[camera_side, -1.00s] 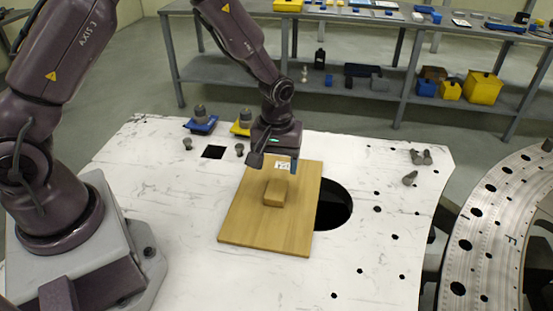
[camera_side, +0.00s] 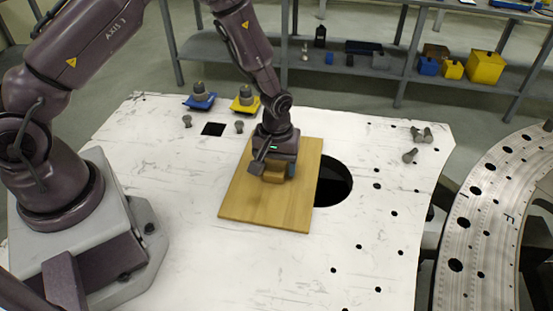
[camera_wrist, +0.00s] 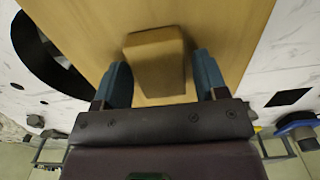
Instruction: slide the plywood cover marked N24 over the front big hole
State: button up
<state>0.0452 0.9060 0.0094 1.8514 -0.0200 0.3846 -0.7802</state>
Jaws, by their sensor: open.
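The plywood cover (camera_side: 255,206) lies flat on the white plate, with a raised wooden block as its handle (camera_side: 272,172). Its marking is hidden under my gripper. The big round hole (camera_side: 335,186) is at the cover's right edge; its right part is open and dark, and its left part is hidden by the cover. In the wrist view the hole (camera_wrist: 42,55) shows at the upper left. My gripper (camera_wrist: 162,65) is open, its blue-grey fingers on either side of the handle block (camera_wrist: 155,60), with a visible gap at least on the right.
The white plate (camera_side: 170,165) has several small holes at the right and a square hole (camera_side: 213,129). A blue block (camera_side: 201,104) and a yellow block (camera_side: 244,106) carry grey knobs at the back. Loose pegs (camera_side: 411,156) lie at the right. The plate's front is clear.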

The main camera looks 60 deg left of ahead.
aim_at(317, 175)
jog(key=c, duration=0.7)
jog(key=shift+w+d, duration=1)
jog(key=shift+w, duration=0.25)
jog(key=shift+w+d, duration=0.95)
jog(key=shift+w, duration=0.25)
jog(key=shift+w+d, duration=1)
jog(key=shift+w, duration=0.25)
jog(key=o, duration=1.2)
jog(key=shift+r, duration=3.5)
